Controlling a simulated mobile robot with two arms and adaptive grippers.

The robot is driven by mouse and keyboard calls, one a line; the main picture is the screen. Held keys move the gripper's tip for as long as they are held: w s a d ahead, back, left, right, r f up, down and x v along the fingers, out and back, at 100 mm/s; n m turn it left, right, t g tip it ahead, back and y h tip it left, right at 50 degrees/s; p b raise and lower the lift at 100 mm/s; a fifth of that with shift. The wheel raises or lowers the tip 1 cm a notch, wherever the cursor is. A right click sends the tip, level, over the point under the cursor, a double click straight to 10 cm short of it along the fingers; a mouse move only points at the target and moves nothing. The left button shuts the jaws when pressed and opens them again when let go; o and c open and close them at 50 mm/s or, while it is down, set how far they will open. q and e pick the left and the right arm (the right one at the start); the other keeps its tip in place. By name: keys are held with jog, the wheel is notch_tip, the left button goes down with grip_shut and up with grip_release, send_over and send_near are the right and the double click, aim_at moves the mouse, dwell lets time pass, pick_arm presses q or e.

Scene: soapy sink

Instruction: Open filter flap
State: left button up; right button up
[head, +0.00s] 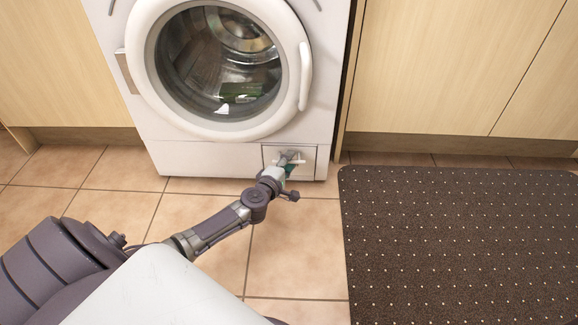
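The filter flap (306,170) is a small square panel at the lower right corner of the white washing machine (185,158). It looks flush with the machine's front. My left gripper (290,157) is at the flap, its fingers in front of the upper middle of the panel. The gripper hides part of the flap, and I cannot tell whether the fingers are closed on a handle or only touching it. My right gripper is not in view.
The round machine door (298,100) above the flap is closed, with items visible behind the glass. A dark dotted mat (460,240) lies on the tiled floor at right. Wooden cabinets (440,70) flank the machine. The tiles before the flap are partly clear.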

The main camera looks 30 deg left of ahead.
pick_arm(q)
jog(key=shift+w, duration=0.2)
grip_shut()
jog(key=shift+s, duration=0.1)
